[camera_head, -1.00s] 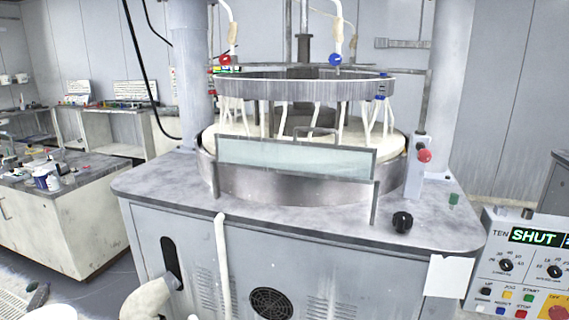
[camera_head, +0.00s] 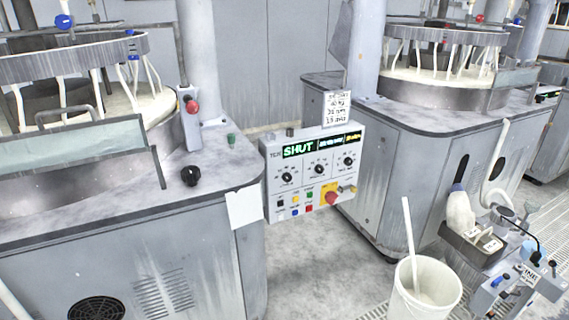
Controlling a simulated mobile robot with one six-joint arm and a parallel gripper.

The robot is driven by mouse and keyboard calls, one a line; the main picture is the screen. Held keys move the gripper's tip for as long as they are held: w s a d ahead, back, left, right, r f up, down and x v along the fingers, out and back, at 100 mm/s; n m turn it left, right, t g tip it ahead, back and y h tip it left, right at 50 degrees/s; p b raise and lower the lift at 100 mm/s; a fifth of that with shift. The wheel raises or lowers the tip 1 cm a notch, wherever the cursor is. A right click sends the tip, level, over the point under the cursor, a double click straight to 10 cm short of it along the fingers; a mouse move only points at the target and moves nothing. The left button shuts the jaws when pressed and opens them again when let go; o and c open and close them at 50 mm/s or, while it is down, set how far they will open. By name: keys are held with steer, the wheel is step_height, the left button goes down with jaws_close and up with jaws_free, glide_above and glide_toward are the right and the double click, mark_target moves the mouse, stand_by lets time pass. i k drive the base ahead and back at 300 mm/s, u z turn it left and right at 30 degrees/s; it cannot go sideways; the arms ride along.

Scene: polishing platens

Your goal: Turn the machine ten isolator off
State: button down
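The control panel (camera_head: 316,171) labelled "TEN" stands in the middle of the view, beside the left polishing machine (camera_head: 120,215). Its green display (camera_head: 298,149) reads "SHUT". Three black dials sit below the display, with small coloured buttons under them. A red knob on a yellow plate (camera_head: 331,198) is at the panel's lower right, with a small switch (camera_head: 347,189) beside it. I cannot tell which control is the isolator, or its position. A black knob (camera_head: 191,176) sits on the left machine's top. My gripper is not in view.
A second machine (camera_head: 410,155) stands to the right. A white bucket (camera_head: 427,290) with a stick in it stands on the floor at the lower right. Bare floor (camera_head: 330,270) lies below the panel.

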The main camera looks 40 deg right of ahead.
mark_target(331, 197)
steer(key=z, duration=3.65)
steer(key=i, duration=0.05)
steer(key=u, duration=2.7)
